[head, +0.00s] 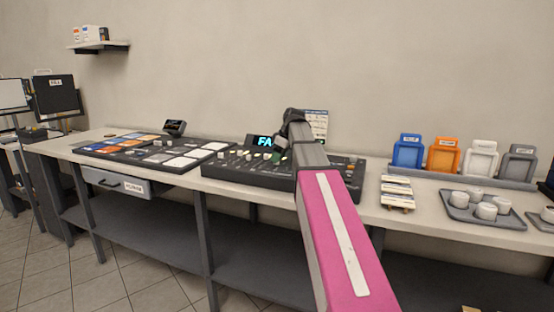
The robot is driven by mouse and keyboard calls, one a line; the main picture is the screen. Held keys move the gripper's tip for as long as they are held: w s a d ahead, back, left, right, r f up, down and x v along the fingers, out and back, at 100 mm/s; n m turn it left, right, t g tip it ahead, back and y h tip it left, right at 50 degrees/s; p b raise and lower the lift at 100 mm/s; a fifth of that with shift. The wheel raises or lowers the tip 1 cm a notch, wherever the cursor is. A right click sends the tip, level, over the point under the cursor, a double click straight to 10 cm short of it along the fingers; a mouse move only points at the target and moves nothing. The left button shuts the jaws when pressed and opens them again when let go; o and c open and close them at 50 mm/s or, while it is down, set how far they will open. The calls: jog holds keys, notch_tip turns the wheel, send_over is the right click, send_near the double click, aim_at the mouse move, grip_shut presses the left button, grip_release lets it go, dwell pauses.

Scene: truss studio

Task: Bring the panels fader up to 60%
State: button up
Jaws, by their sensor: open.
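The control console (248,178) is a dark desk with several small light-capped faders and knobs, lying on the long worktop. Its lit display (264,141) shows cyan letters, of which "FA" is readable before my arm cuts them off. My pink and grey arm hides the console's middle right. The fader labels are too small to read, so I cannot pick out the panels fader.
Left of the console lies a dark tray of coloured and white tiles (150,151), with a small dark device (175,127) behind. To the right are stacked pale blocks (397,191), a grey tray of white cups (462,211) and coloured frames (408,151). The worktop's front edge is mostly clear.

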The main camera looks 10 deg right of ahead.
jog(key=v, duration=0.9)
jog(key=shift+d+r, duration=0.15)
jog(key=shift+r, duration=0.15)
jog(key=shift+s, duration=0.2)
